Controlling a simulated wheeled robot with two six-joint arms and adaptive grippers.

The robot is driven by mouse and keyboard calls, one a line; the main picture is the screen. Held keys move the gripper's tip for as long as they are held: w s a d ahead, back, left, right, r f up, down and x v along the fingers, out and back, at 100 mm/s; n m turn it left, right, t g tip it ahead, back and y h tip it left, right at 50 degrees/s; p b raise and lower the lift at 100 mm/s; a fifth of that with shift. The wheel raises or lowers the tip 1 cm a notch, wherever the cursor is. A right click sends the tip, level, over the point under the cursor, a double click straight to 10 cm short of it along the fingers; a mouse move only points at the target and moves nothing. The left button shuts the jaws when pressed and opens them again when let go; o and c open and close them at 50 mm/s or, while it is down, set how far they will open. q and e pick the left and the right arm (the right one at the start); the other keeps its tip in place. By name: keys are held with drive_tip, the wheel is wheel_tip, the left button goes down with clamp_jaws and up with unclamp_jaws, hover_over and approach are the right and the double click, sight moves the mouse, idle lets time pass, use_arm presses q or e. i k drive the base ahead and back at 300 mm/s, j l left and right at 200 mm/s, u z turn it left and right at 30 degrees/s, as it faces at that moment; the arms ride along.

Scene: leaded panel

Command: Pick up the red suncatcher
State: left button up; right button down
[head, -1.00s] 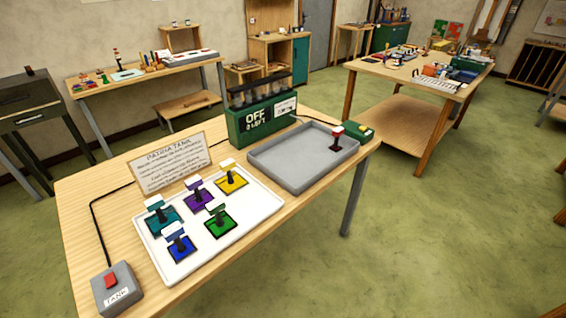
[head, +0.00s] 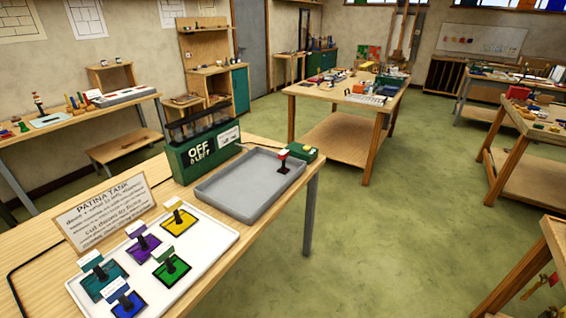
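No piece is clearly recognisable as a red suncatcher. A small red item (head: 553,279) shows at the side of the wooden bench at the lower right edge, with a thin tan strand by it; it is too small to identify. A piece with a red-and-white top (head: 283,154) on a dark stem stands in the grey tray (head: 232,207), near its far right corner. Blue, teal, purple, green and yellow square pieces with dark stems and tags lie on the white tray (head: 213,256). Neither gripper is in view.
The near table also carries a green tank (head: 203,150) reading "OFF", a patina tank sign (head: 105,208) and a small green box (head: 304,148). A cluttered table (head: 345,95) stands behind, more benches (head: 520,160) at right. Green floor (head: 400,240) is open between them.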

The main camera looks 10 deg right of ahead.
sight(283, 154)
drive_tip(key=i+l+u, duration=0.15)
drive_tip(key=u, duration=0.2)
drive_tip(key=i+l+u, duration=0.2)
drive_tip(key=u, duration=0.2)
drive_tip(key=i+l+u, duration=0.1)
drive_tip(key=u, duration=0.25)
drive_tip(key=l, duration=0.1)
